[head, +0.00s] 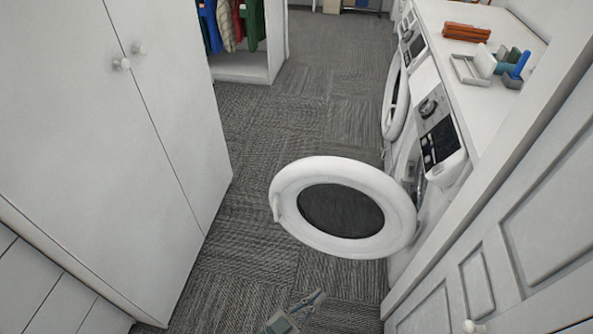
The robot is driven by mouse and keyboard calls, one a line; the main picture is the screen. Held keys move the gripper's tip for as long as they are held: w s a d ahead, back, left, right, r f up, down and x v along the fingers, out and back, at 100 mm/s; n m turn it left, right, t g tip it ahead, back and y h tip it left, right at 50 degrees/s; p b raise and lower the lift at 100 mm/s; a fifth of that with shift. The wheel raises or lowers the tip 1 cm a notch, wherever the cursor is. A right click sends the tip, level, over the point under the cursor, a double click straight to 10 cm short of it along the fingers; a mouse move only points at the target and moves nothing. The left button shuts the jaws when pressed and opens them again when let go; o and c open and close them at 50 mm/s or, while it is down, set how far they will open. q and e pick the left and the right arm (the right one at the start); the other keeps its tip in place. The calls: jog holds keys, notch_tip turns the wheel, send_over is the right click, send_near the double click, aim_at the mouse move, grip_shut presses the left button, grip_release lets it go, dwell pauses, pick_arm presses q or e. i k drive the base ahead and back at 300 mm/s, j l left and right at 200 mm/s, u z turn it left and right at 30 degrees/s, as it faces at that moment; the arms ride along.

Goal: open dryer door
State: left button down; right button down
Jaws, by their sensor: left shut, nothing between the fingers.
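The near white front-loading machine (432,165) stands at the right under a white counter. Its round door (284,190), a white ring with dark glass, stands wide open and reaches out over the carpet. The door's hinge side is at the right, by the machine. My left gripper (308,301) is at the bottom edge of the view, below the open door and apart from it in the picture. It is shut and empty. My right gripper is not in view. Most of the machine's opening is hidden behind the door.
A second white machine with a round door (395,98) stands farther back. White cabinets (100,130) rise at the left, and a panelled white door (520,240) is close at the right. Clothes hang in an open closet (245,65). The grey carpet between is clear.

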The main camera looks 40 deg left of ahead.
aim_at(340, 206)
jog(key=i+j+u, duration=0.1)
jog(key=i+u, duration=0.75)
